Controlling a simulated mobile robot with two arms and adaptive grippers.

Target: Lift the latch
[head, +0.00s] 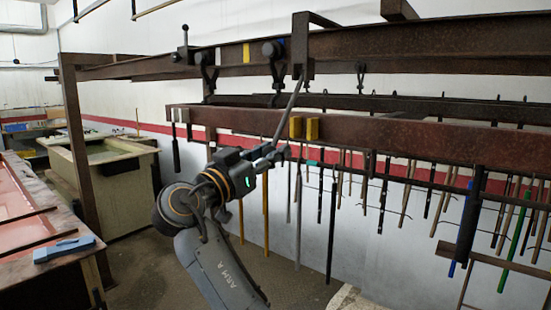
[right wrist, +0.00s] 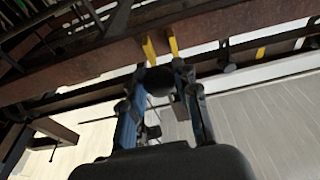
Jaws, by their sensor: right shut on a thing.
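A thin grey bar (head: 289,108), which looks like the latch lever, hangs aslant from a square bracket (head: 301,45) on the upper rusty rail. My right gripper (head: 273,153) is at the bar's lower end, in front of the lower rail. In the right wrist view my right gripper (right wrist: 160,76) has its fingers on either side of a dark rounded piece (right wrist: 163,80), and it is shut on it. This piece seems to be the end of the bar. The bar's very tip is hidden by the fingers. My left gripper is not in view.
The lower rusty rail (head: 400,137) runs close behind my gripper, with yellow blocks (head: 312,129) on it. Several rods hang below. A post (head: 80,150) stands left of my arm. A bench with a blue tool (head: 63,249) is at the left.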

